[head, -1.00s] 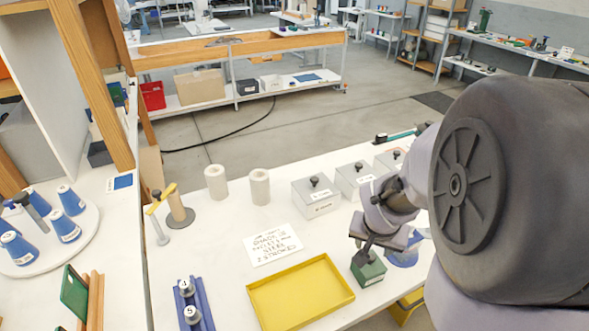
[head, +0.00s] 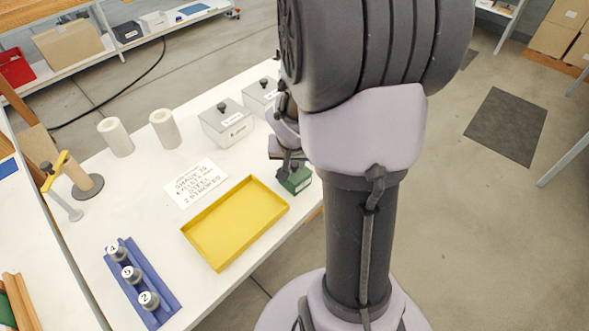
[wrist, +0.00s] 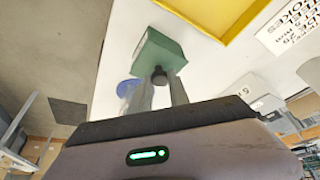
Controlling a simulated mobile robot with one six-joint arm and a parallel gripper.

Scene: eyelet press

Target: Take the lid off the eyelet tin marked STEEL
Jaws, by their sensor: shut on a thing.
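A small green tin (head: 296,181) with a pale label on its front is near the table's right edge, right of the yellow tray. Its label is too small to read, so I cannot tell if it says STEEL. The tin also shows in the wrist view (wrist: 158,52), with a dark round knob (wrist: 159,76) on its lid. My gripper (head: 290,163) is above the tin, its two fingers shut on the knob. I cannot tell whether lid and tin are apart, or whether the tin touches the table.
The yellow tray (head: 197,229) is empty. Grey lidded boxes (head: 224,125) and a printed card (head: 195,183) lie behind it. Two pale cylinders (head: 165,130) stand farther left. A blue rack (head: 160,295) holds numbered pieces. A blue round thing (wrist: 127,88) is beside the tin.

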